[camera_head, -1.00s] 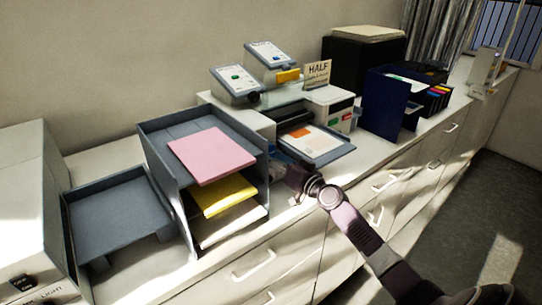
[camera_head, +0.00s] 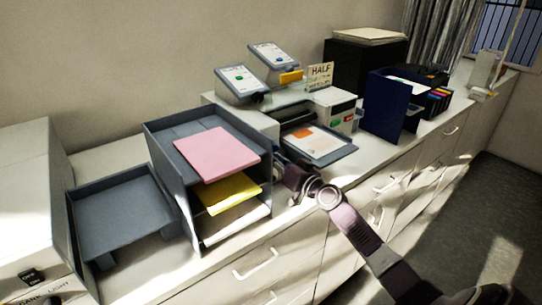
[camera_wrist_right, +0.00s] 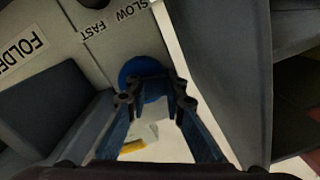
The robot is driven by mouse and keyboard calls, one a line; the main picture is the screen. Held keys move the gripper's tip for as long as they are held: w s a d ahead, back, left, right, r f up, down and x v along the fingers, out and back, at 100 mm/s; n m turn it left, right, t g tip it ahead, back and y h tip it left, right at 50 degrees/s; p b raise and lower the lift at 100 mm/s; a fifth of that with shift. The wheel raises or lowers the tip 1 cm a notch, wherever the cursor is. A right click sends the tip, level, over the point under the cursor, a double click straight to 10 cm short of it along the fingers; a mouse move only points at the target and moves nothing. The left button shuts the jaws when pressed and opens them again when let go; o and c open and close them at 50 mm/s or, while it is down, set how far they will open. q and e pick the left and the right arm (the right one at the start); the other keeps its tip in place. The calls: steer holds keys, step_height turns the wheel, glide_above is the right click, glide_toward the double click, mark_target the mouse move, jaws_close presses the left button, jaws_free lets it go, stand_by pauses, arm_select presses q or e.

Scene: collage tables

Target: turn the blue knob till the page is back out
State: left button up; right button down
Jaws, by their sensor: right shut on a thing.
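The blue knob (camera_wrist_right: 143,72) is on the side of the pale folding machine in the right wrist view, below the SLOW and FAST labels. My right gripper (camera_wrist_right: 155,98) is shut on it, with one finger on each side. In the head view the right gripper (camera_head: 285,172) reaches the machine's near side, and the knob is mostly hidden there. A white page with an orange patch (camera_head: 312,140) lies flat on the dark tray (camera_head: 340,152) in front of the machine (camera_head: 262,122). My left gripper is not in view.
A grey letter rack (camera_head: 165,150) with pink, yellow and white paper stands close left of my right gripper. A low grey tray (camera_head: 120,215) is farther left. A HALF sign (camera_head: 320,75) and a dark blue holder (camera_head: 385,105) stand beyond the machine.

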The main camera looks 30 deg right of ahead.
steer(key=shift+d+f+m, duration=0.2)
steer(key=shift+d+m, duration=0.1)
steer(key=shift+d, duration=0.45)
steer(key=shift+s+a+f+m+p, duration=0.1)
steer(key=shift+f+m+p, duration=0.05)
steer(key=shift+m, duration=2.1)
steer(key=shift+w+d+f+m+p, duration=0.1)
steer(key=shift+f+m+p, duration=0.1)
steer(key=shift+m, duration=2)
steer(key=shift+s+a+f+m+p, duration=0.1)
steer(key=shift+f+m, duration=0.05)
steer(key=shift+m, duration=2.1)
steer(key=c, duration=1.3)
jaws_free()
steer(key=shift+f, duration=0.1)
steer(key=shift+o, duration=1)
steer(key=shift+w, duration=0.2)
steer(key=shift+r, duration=0.2)
steer(key=shift+d+r, duration=0.1)
steer(key=shift+d, duration=0.1)
